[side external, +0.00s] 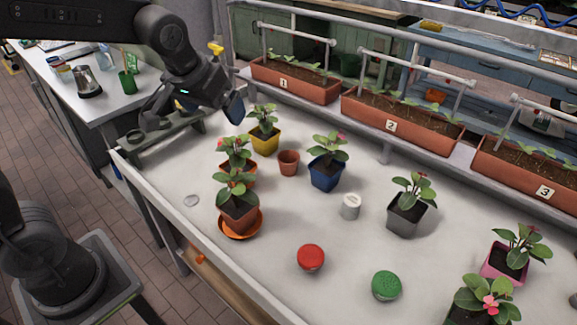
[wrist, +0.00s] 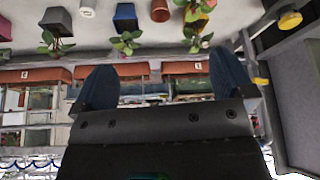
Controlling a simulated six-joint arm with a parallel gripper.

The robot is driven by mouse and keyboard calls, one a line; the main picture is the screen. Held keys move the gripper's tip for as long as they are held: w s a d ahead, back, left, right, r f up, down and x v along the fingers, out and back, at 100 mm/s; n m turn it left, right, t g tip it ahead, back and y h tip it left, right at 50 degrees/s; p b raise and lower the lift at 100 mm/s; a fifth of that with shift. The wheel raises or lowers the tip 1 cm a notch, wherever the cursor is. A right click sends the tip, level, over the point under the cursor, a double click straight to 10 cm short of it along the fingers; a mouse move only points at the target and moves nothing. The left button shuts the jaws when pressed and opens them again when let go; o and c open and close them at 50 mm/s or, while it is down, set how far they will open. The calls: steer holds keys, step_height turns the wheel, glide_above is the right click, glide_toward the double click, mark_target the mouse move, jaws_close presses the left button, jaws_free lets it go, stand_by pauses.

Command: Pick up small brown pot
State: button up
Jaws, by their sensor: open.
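The small brown pot (side external: 288,162) is an empty terracotta pot standing upright on the white table, between the yellow pot and the blue pot in the side view. It also shows at the top of the wrist view (wrist: 160,11). My gripper (side external: 236,108) is raised at the back left of the table, up and to the left of the small brown pot and apart from it. In the wrist view its two dark blue fingers (wrist: 160,80) are spread wide with nothing between them.
Plants in yellow (side external: 264,140), blue (side external: 326,175) and orange pots (side external: 238,170) stand close around the small pot. A potted plant on an orange saucer (side external: 240,226) is in front. Red (side external: 311,257) and green (side external: 386,285) lids lie nearer. Planter boxes (side external: 295,80) line the back.

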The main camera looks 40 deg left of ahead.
steer(key=w+f+n, duration=0.2)
steer(key=w+f, duration=0.4)
steer(key=w, duration=0.5)
steer(key=n+g+y, duration=0.1)
steer(key=n, duration=0.1)
glide_toward(288, 162)
steer(key=shift+s+d+f, duration=0.5)
steer(key=shift+s+f, duration=0.05)
steer(key=shift+f, duration=0.1)
steer(key=shift+x, duration=3.25)
steer(key=shift+w, duration=0.15)
steer(key=shift+c, duration=0.3)
steer(key=shift+r, duration=0.1)
steer(key=c, duration=0.9)
